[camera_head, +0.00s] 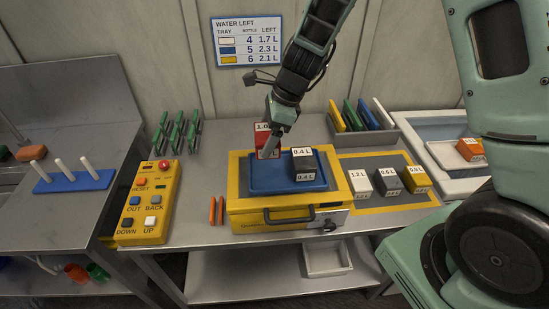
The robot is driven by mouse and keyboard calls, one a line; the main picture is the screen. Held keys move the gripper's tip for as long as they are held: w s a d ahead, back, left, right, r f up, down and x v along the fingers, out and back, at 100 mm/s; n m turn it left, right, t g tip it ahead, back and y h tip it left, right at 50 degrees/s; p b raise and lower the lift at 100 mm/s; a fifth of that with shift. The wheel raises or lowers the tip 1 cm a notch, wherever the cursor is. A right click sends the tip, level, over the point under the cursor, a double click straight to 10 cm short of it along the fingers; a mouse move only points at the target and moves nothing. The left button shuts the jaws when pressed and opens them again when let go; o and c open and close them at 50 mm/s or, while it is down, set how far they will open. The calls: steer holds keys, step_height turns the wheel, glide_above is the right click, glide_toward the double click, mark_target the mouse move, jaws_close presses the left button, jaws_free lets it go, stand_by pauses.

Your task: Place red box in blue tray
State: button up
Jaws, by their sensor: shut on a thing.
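A red box (262,129) with a white label, reading about 1.0, is at the back left of the blue tray (262,187). My gripper (273,146) reaches down from above and is shut on the red box, hiding part of it. I cannot tell whether the box touches the tray or hangs just above it. The blue tray lies on top of a yellow case. A dark box (304,163) marked 0.4 L sits at the right side of the tray.
White, dark and yellow boxes (388,181) stand on a yellow-edged grey mat right of the case. An orange box (470,149) is in a white basin. A yellow button panel (148,203) and two orange sticks (216,210) lie left. Green racks (180,135) stand behind.

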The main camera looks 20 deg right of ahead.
step_height(320, 180, down, 9)
stand_by(0.4)
